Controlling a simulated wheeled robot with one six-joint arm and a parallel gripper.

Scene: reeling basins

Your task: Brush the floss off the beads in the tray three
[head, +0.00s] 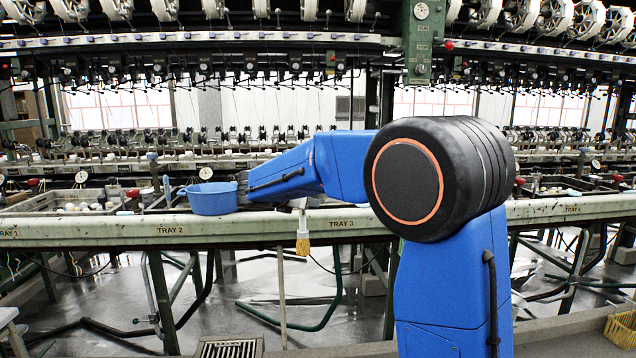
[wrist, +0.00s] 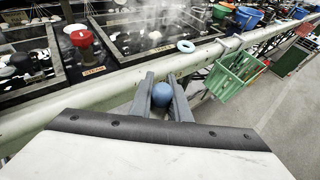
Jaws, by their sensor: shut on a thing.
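My gripper (wrist: 165,85) is shut on a blue, round-ended thing, which looks like the top of the brush's handle. In the head view the brush (head: 303,243) hangs upright, yellow bristles down, in front of the rail left of the TRAY 3 label (head: 341,222). Tray three's inside is hidden behind my arm in the head view. I cannot make out beads or floss.
A blue bowl (head: 213,199) sits on the rail left of my arm. A red knob (wrist: 82,37) stands beside the trays.

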